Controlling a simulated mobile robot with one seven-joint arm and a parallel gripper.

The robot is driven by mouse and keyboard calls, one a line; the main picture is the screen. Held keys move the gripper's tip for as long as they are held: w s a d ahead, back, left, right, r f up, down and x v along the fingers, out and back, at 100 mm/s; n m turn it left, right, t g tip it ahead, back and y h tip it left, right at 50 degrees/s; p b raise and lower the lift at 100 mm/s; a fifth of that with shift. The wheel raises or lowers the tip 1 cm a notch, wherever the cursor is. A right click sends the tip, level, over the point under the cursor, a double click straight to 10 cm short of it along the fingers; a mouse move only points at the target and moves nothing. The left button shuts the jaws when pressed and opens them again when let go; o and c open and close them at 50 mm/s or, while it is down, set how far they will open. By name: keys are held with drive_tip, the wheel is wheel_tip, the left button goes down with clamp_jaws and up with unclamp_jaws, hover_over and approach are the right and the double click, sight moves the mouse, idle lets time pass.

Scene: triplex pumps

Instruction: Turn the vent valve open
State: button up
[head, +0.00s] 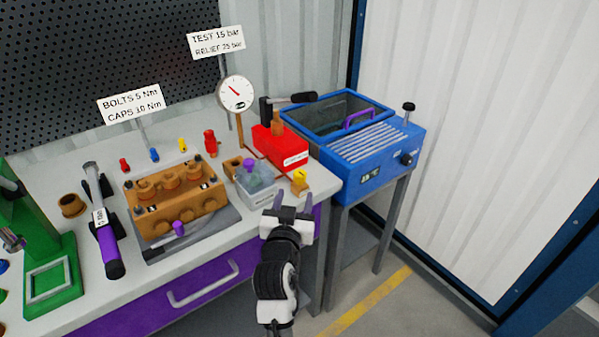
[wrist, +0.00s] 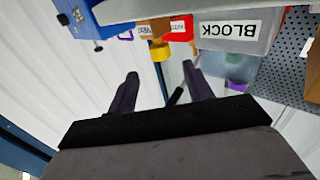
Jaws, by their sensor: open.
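A yellow knob (head: 299,176), which I take to be the vent valve, sits on a small orange-brown block (head: 301,188) at the bench's right front corner. In the wrist view the yellow knob (wrist: 160,51) shows beyond the fingertips, roughly in line with the gap between them. My gripper (head: 293,198) is open, in front of the bench's front right corner. In the wrist view its two purple-grey fingers (wrist: 160,72) are apart, with no knob between them. A short dark rod (wrist: 175,97) shows between the fingers; I cannot tell what it is.
A red pump (head: 275,147) and a pressure gauge (head: 235,94) are behind. A blue bath (head: 370,163) stands to the right. The brown pump block (head: 175,208) is farther left.

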sight(299, 179)
drive_tip(key=w, duration=0.3)
drive_tip(key=w+d+p, duration=0.1)
drive_tip(key=w, duration=0.2)
drive_tip(key=w+p, duration=0.1)
drive_tip(key=w, duration=0.2)
drive_tip(key=shift+d, duration=0.2)
drive_tip(key=c, duration=1)
drive_tip(key=shift+o, duration=0.2)
